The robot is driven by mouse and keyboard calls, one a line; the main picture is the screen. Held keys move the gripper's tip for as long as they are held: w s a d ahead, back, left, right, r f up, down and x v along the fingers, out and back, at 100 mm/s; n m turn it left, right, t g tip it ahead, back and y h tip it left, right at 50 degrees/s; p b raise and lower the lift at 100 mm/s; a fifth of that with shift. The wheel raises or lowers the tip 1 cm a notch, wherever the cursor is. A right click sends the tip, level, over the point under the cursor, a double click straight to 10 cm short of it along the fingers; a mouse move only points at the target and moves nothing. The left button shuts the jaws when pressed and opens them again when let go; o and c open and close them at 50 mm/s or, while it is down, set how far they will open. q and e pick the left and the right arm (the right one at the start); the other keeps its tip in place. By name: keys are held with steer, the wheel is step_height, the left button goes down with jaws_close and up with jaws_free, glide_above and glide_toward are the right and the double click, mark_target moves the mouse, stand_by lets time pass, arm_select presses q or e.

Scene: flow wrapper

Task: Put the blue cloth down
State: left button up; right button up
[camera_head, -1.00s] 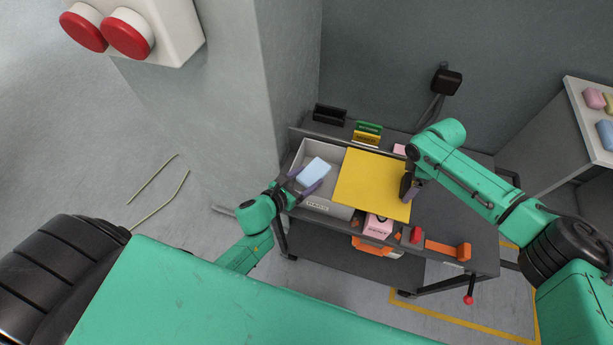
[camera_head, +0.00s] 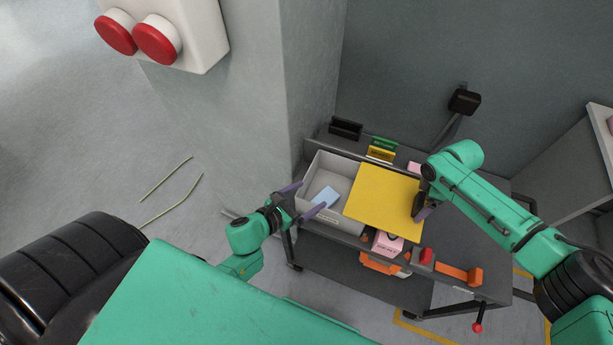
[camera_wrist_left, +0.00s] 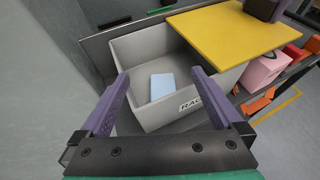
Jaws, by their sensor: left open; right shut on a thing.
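The blue cloth (camera_head: 326,197) is a small light-blue block-like piece lying inside the grey bin (camera_head: 312,166), on its floor. In the left wrist view the cloth (camera_wrist_left: 162,86) lies between my open fingers in the picture but beyond them. My left gripper (camera_head: 305,201) is open and empty at the bin's near left edge, apart from the cloth. My right gripper (camera_head: 420,203) is shut on the yellow panel (camera_head: 383,196) at its right edge. The panel covers the right part of the bin.
The bin stands on a dark cart (camera_head: 465,250). A pink box (camera_head: 387,242), an orange holder (camera_head: 458,273) and a red part (camera_head: 427,256) are near the front. A black tray (camera_head: 346,128) stands at the back. A grey column rises at the left.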

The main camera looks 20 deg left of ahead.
steer(key=shift+w+r, duration=0.15)
arm_select(q)
steer(key=v, duration=0.6)
steer(key=shift+s+r, duration=0.2)
steer(key=shift+s, duration=0.1)
steer(key=shift+a, duration=0.15)
steer(key=s+a+f+n+g+y, duration=0.2)
steer(key=s+a+f+n, duration=0.15)
steer(key=f+n, duration=0.6)
steer(key=s+a+f+n+g+y, duration=0.2)
steer(key=s+a+f+n, duration=0.15)
steer(key=f+n, duration=0.65)
steer(key=s+f+n+g+y, duration=0.1)
steer(key=s+f+n+g, duration=0.6)
steer(key=s+f+n, duration=0.8)
steer(key=s+a+n, duration=0.1)
steer(key=s+n, duration=0.1)
steer(key=n, duration=0.1)
steer(key=shift+n, duration=0.35)
steer(key=shift+s, duration=0.15)
